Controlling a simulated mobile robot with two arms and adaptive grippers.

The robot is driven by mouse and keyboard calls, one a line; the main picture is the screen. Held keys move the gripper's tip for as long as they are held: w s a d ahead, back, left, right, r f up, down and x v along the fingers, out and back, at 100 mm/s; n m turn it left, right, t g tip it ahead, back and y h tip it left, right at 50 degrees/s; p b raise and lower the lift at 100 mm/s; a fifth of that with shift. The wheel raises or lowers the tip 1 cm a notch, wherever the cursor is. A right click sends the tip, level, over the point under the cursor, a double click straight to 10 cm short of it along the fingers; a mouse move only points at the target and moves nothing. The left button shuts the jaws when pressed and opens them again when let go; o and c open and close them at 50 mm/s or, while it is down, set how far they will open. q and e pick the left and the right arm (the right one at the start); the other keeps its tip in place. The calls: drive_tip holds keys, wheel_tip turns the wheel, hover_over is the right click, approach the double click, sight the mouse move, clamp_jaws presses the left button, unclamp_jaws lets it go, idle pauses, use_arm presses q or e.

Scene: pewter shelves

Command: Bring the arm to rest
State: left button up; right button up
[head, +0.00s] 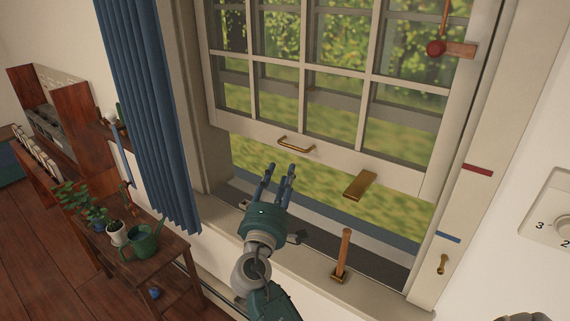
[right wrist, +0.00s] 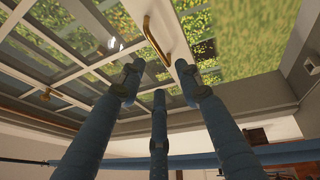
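My right gripper (head: 278,172), teal with blue fingers, is raised in front of the partly open window, just below the lower rail of the sash. Its fingers are apart with nothing between them; they also show spread and empty in the right wrist view (right wrist: 160,85). The brass handle (head: 296,145) on the sash rail is just above the fingertips and looks apart from them. It also shows beyond the fingers in the right wrist view (right wrist: 154,40). My left gripper is not in view.
A blue curtain (head: 150,110) hangs left. A table with a green watering can (head: 141,241) and potted plants stands lower left. A dial (head: 552,215) is right.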

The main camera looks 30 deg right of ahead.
drive_tip(key=shift+s+a+f, duration=0.15)
drive_tip(key=shift+s+a, duration=0.3)
drive_tip(key=shift+a, duration=0.05)
